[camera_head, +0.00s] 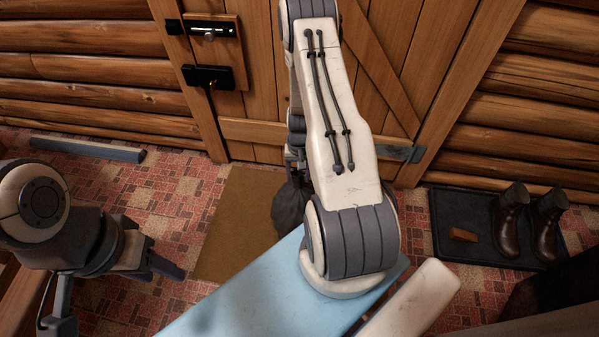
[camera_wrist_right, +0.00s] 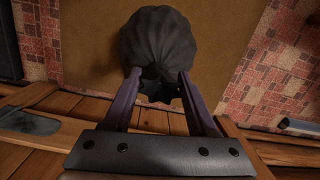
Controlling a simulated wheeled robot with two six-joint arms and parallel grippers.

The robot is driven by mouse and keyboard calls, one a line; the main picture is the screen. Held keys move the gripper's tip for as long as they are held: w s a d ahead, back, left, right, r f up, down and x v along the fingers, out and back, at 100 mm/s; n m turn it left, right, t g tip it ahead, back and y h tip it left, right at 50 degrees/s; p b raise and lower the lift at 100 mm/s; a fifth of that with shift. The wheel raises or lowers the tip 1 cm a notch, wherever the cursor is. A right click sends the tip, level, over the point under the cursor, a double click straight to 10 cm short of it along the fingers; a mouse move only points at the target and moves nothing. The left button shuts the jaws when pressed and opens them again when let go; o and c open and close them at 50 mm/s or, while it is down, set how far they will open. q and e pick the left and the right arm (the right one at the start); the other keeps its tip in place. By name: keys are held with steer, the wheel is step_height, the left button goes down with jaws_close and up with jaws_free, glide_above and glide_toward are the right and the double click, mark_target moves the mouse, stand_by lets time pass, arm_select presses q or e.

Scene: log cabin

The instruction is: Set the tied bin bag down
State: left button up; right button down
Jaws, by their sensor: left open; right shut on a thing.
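The tied bin bag (camera_head: 288,207) is dark and bulging; in the head view my right arm hides part of it. In the right wrist view the bag (camera_wrist_right: 160,32) hangs from the fingertips of my right gripper (camera_wrist_right: 158,80), which is shut on its gathered neck. The bag is over the brown doormat (camera_head: 222,235); I cannot tell whether it touches the mat. In the head view the right gripper is mostly hidden behind the arm. My left gripper (camera_head: 158,262) is open and empty, over the patterned floor at the left.
A wooden plank door (camera_head: 255,75) with black locks stands just behind the mat, between log walls. At the right, a pair of brown boots (camera_head: 510,222) and a small brown block (camera_head: 463,235) are on a black tray (camera_head: 450,205). A grey bar (camera_head: 88,149) lies along the left wall.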

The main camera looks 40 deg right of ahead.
steer(key=shift+f, duration=0.8)
steer(key=shift+r, duration=0.1)
steer(key=shift+c, duration=1)
jaws_free()
steer(key=r+p, duration=0.1)
steer(key=r, duration=0.2)
steer(key=r+p, duration=0.1)
steer(key=r, duration=0.3)
steer(key=d+r+p, duration=0.1)
steer(key=r, duration=0.2)
steer(key=shift+w+r, duration=0.25)
steer(key=shift+w, duration=0.1)
steer(key=shift+r, duration=0.7)
